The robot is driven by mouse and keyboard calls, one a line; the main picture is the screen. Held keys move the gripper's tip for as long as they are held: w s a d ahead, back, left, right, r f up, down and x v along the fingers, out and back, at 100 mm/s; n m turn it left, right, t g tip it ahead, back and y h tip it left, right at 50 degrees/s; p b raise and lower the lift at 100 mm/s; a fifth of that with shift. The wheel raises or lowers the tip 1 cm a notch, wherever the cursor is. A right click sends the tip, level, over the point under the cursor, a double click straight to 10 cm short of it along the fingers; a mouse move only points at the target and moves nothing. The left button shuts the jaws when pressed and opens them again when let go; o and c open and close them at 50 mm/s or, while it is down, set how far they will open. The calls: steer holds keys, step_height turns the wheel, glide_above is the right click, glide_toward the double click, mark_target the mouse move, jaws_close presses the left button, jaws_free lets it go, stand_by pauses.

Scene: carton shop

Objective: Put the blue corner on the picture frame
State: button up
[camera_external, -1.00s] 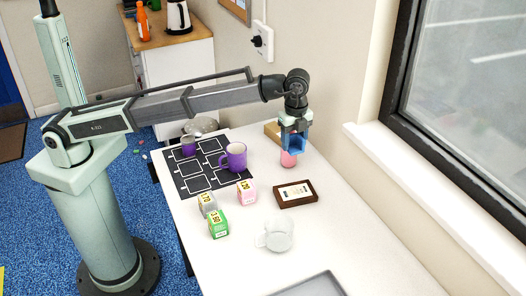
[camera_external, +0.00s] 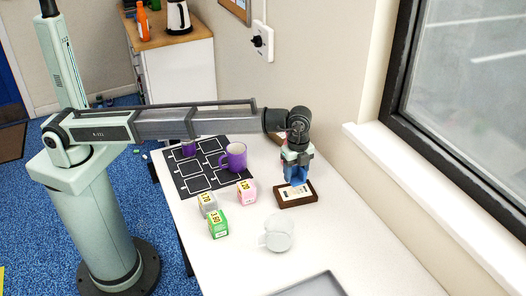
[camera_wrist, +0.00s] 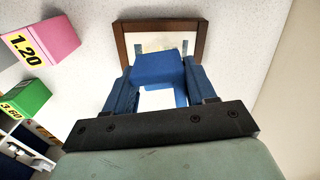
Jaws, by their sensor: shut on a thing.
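The picture frame (camera_external: 283,201) lies flat on the white table, with a dark brown border and a pale picture inside. In the wrist view the frame (camera_wrist: 201,40) is straight beyond the fingers. My gripper (camera_external: 296,178) is over the frame's far side, pointing down. It is shut on the blue corner, which shows as a blue block (camera_wrist: 158,68) between the blue fingers in the wrist view. The corner appears to be above the frame; the exact gap cannot be told. My gripper hides part of the frame's far edge.
Pink (camera_external: 246,192), grey (camera_external: 207,204) and green (camera_external: 218,224) price-marked boxes stand left of the frame. A grey tray (camera_external: 318,284) lies at the near edge. The table right of the frame is clear.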

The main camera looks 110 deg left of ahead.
mark_target(295, 177)
steer(key=shift+f, duration=2.2)
steer(key=shift+f, duration=0.1)
steer(key=o, duration=1)
step_height(295, 177, up, 12)
